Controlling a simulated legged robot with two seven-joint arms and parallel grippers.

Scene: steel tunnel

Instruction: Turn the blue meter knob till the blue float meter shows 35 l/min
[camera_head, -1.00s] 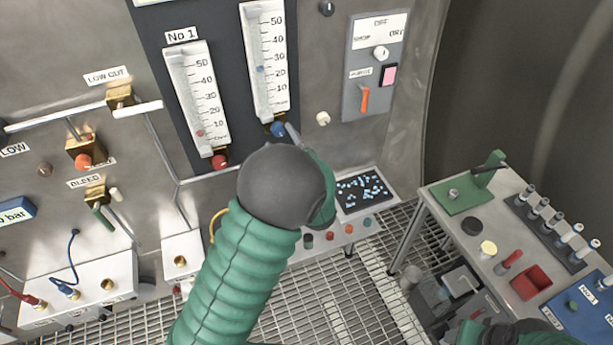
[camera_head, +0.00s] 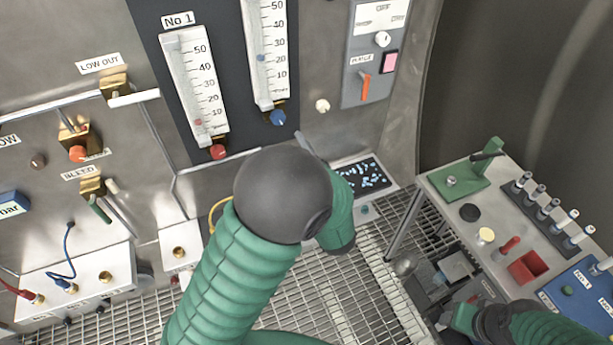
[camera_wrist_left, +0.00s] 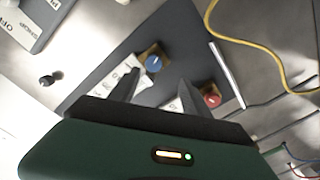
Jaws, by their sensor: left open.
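The blue meter knob (camera_head: 278,117) sits on a brass block below the blue float meter (camera_head: 264,88) on the dark panel. The blue float (camera_head: 261,57) stands a little above the 20 mark. My left gripper (camera_head: 303,142) is below and right of the knob, apart from it in the picture and mostly hidden by my own wrist. In the left wrist view its open, empty jaws (camera_wrist_left: 160,78) point toward the panel, with the blue knob (camera_wrist_left: 154,63) just beyond the fingertips. My right arm shows at the lower right; its jaw state is unclear.
The No 1 meter (camera_head: 196,85) with its red knob (camera_head: 218,152) is left of the blue one. A pale knob (camera_head: 322,106) and a grey switch box (camera_head: 374,55) are to the right. A side table (camera_head: 455,205) with tools stands at right.

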